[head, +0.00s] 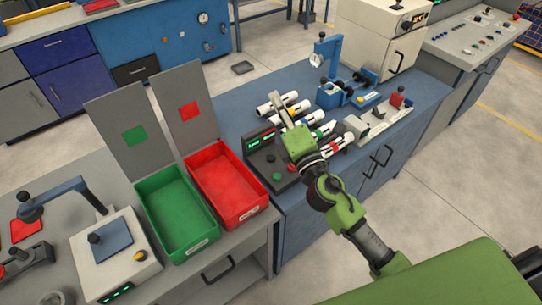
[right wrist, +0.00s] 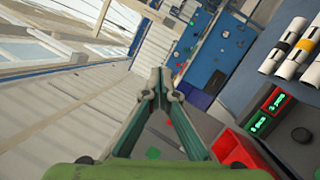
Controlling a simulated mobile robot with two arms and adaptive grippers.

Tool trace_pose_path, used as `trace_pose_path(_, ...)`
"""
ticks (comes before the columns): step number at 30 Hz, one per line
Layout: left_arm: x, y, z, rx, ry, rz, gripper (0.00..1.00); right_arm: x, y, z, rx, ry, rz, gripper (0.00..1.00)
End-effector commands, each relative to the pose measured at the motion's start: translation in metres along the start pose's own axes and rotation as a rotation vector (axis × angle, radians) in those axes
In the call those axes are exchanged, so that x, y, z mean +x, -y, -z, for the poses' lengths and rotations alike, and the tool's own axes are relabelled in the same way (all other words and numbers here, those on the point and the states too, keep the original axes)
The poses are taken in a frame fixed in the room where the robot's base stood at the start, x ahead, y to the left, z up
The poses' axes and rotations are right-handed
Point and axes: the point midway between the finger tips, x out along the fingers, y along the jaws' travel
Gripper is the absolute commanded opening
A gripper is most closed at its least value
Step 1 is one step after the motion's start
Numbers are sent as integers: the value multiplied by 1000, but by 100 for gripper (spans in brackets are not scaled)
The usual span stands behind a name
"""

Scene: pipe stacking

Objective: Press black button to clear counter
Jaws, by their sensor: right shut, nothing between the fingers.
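The counter box (head: 254,156) is dark, with two green lit displays (head: 261,141), and stands at the left end of the blue bench. In the right wrist view its displays (right wrist: 267,110) are at the right, with a round black button (right wrist: 301,135) beside them. A green button (head: 277,177) is on its front part in the head view. My right gripper (head: 284,116) is above the bench, close to the box and over the pipes. In the right wrist view its fingers (right wrist: 160,76) meet at the tips, empty. Contact with the button is not visible. My left gripper is out of view.
Several white pipes with coloured bands (head: 322,131) lie beside the box. A red bin (head: 228,183) and a green bin (head: 176,213) stand to its left. A blue fixture (head: 328,92) and a grey device (head: 385,122) stand farther right on the bench.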

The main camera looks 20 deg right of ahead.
Motion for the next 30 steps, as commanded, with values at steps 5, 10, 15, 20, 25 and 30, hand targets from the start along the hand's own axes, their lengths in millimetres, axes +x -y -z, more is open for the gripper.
trace_pose_path(5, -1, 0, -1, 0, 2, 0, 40, 32, -28, 58, -535, -261, -220, 0)
trace_pose_path(10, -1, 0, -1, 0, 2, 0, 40, 42, 8, 104, -1035, -538, -341, 0)
trace_pose_path(15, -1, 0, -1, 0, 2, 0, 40, 42, 84, 107, -1485, -849, -369, 0)
trace_pose_path(20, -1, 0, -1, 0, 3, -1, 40, 37, 138, 80, -1735, -1072, -336, 0)
trace_pose_path(25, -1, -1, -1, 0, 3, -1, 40, 31, 167, 56, -1850, -1206, -299, 0)
trace_pose_path(30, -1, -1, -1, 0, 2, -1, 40, 29, 174, 49, -1881, -1244, -288, 0)
